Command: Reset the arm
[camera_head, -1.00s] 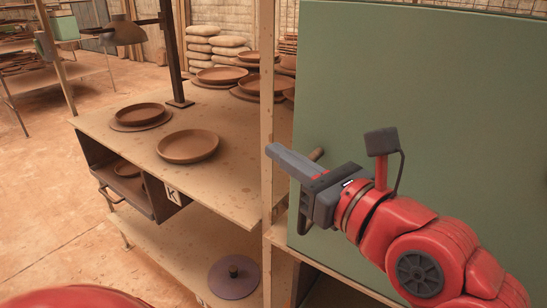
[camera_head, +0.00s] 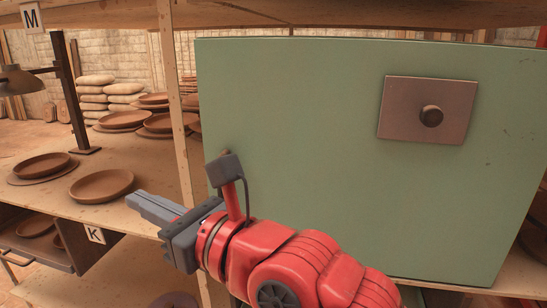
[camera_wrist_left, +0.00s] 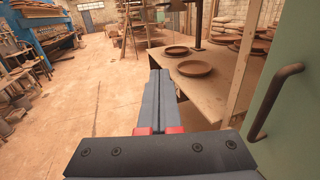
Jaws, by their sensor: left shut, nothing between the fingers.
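My left gripper (camera_head: 132,199) is in front of the green panel's left edge in the head view, pointing left past the wooden post. Its grey fingers are shut together and empty; they also show in the left wrist view (camera_wrist_left: 160,78), reaching out towards the workshop floor and the shelf with plates. My red left arm crosses low in front of the green panel (camera_head: 300,130). My right gripper is not in view.
The wooden post (camera_head: 174,100) and shelf (camera_head: 145,190) with brown plates (camera_head: 101,186) are close by. A bar handle (camera_wrist_left: 270,100) stands out from the panel at right in the wrist view. A knobbed plate (camera_head: 400,105) is on the panel. Open floor (camera_wrist_left: 80,140) lies at left.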

